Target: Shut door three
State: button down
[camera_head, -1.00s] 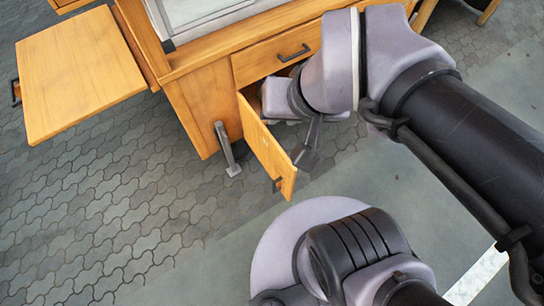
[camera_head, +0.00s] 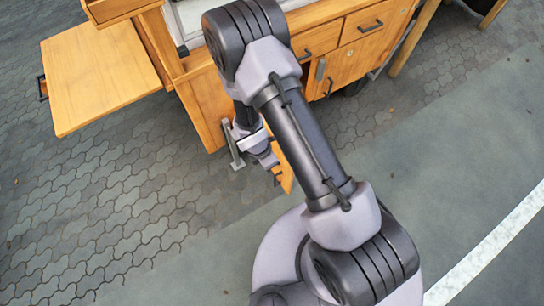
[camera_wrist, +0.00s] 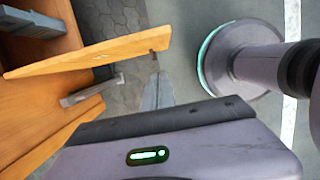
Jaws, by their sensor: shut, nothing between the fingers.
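An open wooden cabinet door (camera_head: 286,174) swings out from the front of the wooden cart; no number on it is readable. In the head view my arm and gripper (camera_head: 266,158) cover most of it. The door also shows nearly edge-on in the wrist view (camera_wrist: 95,52), angled out from the cabinet at left. My gripper is shut and empty. In the wrist view its fingertips (camera_wrist: 156,88) are close to the door's free end, on the outer-face side. I cannot tell whether they touch it.
A metal leg (camera_head: 232,148) stands at the cart's corner beside my gripper; it also shows in the wrist view (camera_wrist: 92,90). A wooden side shelf (camera_head: 95,80) sticks out at left. Another cabinet door (camera_head: 350,68) at right is closed. The paving in front is clear.

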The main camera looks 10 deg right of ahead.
jog(key=w+d+f+b, duration=0.1)
jog(key=d+f+b, duration=0.1)
jog(key=d+f, duration=0.3)
jog(key=shift+w+b, duration=0.3)
jog(key=shift+d+f, duration=0.1)
